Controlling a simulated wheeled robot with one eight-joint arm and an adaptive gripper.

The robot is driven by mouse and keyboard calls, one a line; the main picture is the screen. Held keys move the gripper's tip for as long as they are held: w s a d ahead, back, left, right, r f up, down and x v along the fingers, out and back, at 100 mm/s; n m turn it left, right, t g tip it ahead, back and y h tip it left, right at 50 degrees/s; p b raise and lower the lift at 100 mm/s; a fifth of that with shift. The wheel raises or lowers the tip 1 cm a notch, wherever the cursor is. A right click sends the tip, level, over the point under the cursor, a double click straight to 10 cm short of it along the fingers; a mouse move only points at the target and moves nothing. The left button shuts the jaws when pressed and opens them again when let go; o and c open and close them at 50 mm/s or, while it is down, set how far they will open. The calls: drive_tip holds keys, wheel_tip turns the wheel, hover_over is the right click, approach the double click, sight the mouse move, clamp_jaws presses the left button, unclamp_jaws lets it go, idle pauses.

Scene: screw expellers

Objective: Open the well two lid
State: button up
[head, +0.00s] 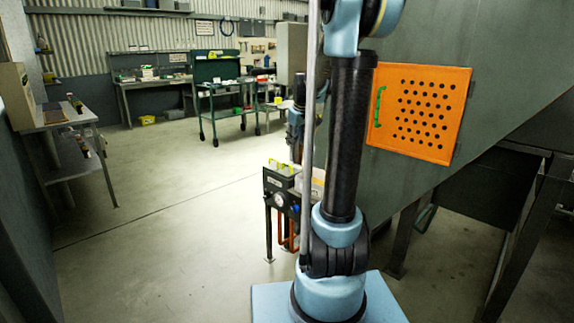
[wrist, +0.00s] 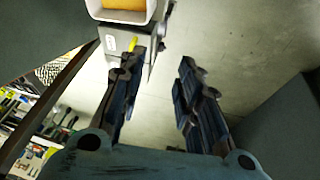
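A dark stand (head: 280,192) with a round gauge on its front stands behind my arm in the head view. Yellow handle-like parts (head: 283,167) show on its top, but I cannot tell which belongs to the well two lid. In the wrist view, my gripper (wrist: 158,62) is open and empty, its two dark blue fingers apart. A grey box (wrist: 125,40) with a small yellow part (wrist: 132,44) lies beyond the left finger, which partly covers it. My arm hides the stand's right side in the head view.
A white bin (wrist: 122,15) with orange contents sits at the top of the wrist view. An orange perforated door (head: 422,112) with a green handle is on the large grey machine at right. A side table (head: 58,118) stands left. The floor between is clear.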

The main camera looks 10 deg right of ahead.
drive_tip(key=n, duration=0.1)
approach(288, 165)
drive_tip(key=shift+t, duration=0.3)
drive_tip(key=x, duration=0.8)
drive_tip(key=shift+w+a, duration=0.1)
drive_tip(key=shift+w, duration=0.15)
